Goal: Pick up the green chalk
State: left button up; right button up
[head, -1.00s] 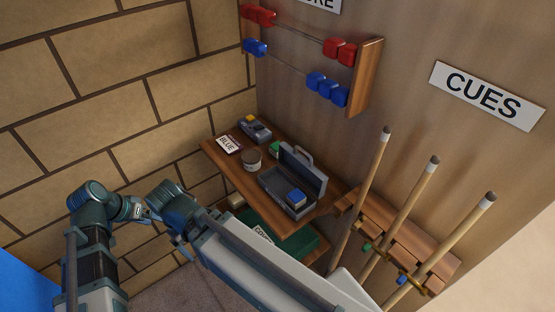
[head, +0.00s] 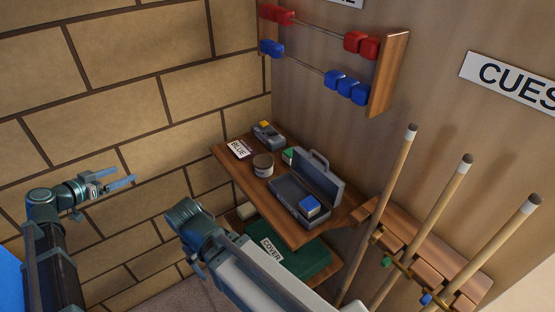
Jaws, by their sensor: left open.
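The green chalk (head: 288,155) is a small green cube on the wooden wall shelf (head: 240,175). A second small green piece (head: 386,261) hangs low by the cue rack. My left gripper (head: 124,178) is open and empty, in front of the brick wall, well left of the shelf and apart from it. My right gripper is not in view.
A blue cube (head: 309,205) sits in the case. A green COVER bundle (head: 290,258) lies below. Cues (head: 385,200) stand right; a scoring rack (head: 389,75) is above.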

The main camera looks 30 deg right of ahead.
aim_at(287, 154)
jog(key=k+z, duration=0.1)
jog(key=z, duration=0.4)
jog(key=k+l+z, duration=0.1)
jog(key=z, duration=0.4)
